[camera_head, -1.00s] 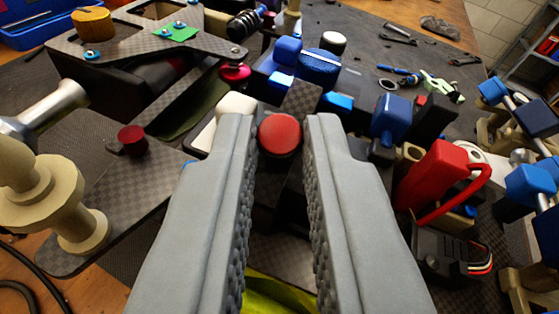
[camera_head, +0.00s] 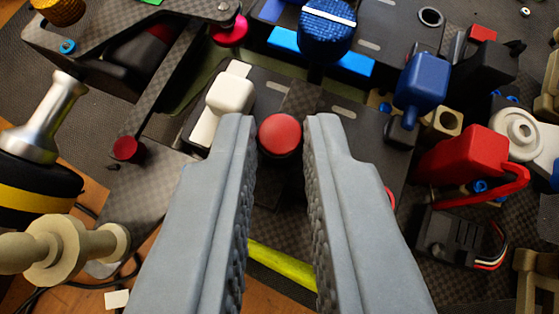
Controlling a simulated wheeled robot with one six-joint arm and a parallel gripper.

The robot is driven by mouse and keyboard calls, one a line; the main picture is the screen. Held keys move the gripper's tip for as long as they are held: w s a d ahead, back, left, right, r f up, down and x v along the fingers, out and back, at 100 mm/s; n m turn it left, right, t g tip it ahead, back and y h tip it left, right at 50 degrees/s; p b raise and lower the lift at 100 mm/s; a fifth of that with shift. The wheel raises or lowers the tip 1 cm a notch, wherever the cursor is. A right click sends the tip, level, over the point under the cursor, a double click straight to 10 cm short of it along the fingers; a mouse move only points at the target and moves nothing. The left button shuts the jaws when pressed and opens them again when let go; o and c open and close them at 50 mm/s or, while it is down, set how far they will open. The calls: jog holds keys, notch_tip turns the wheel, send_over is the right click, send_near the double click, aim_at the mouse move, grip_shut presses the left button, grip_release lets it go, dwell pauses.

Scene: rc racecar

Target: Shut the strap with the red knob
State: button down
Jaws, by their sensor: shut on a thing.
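The round red knob (camera_head: 280,134) sits between the fingertips of my gripper (camera_head: 280,140) in the middle of the view. My two grey fingers are closed against its sides. A dark carbon-patterned strip (camera_head: 301,96), which looks like the strap, runs up from behind the knob. My fingers hide most of what lies below the knob, so I cannot tell how the strap sits there.
A white block (camera_head: 231,93) stands close left of my fingers. A blue knurled cap (camera_head: 327,27) is above. A blue block (camera_head: 420,80) and a red block (camera_head: 462,152) with a red loop stand to the right. A silver post (camera_head: 55,115) rises at left.

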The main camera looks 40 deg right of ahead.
jog(key=c, duration=1.4)
grip_release()
jog(key=v, duration=1.7)
jog(key=shift+r, duration=0.2)
